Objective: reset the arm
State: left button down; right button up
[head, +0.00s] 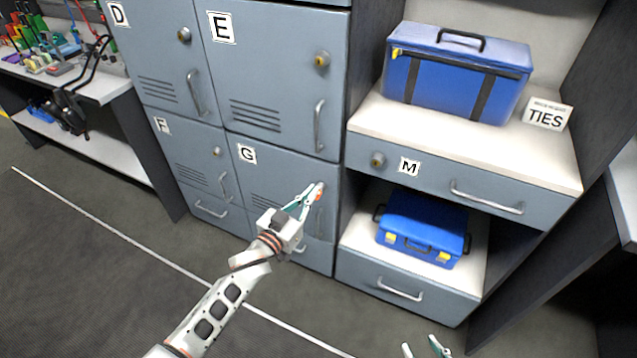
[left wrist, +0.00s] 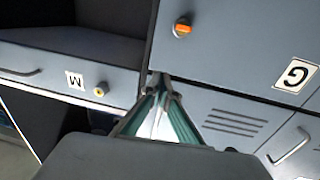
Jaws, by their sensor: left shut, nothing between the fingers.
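My left gripper (head: 318,187) reaches up and right in front of locker G (head: 275,172) in the head view. Its fingertips are together with nothing between them. They also show in the left wrist view (left wrist: 164,78), near the dark gap beside locker G. The orange-tipped knob (left wrist: 182,28) of locker G is apart from the fingertips there. In the head view the fingertips overlap the knob and partly hide it. My right gripper (head: 424,347) shows only as fingertips at the bottom edge, spread apart and empty; the rest is out of frame.
Lockers D, E and F surround locker G. Drawer M (head: 458,182) is at the right, under a blue bag (head: 455,75) and a TIES sign (head: 548,114). A blue toolbox (head: 422,228) sits below it. Workbench (head: 110,88) with cables stands left. The floor (head: 90,285) is clear.

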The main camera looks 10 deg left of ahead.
pick_arm(q)
jog(key=v, duration=0.6)
jog(key=shift+d+f+p, duration=0.15)
jog(key=shift+d+p, duration=0.05)
jog(key=shift+p, duration=0.2)
pick_arm(e)
jog(key=shift+w+a+r, duration=0.1)
jog(key=shift+w+r, duration=0.4)
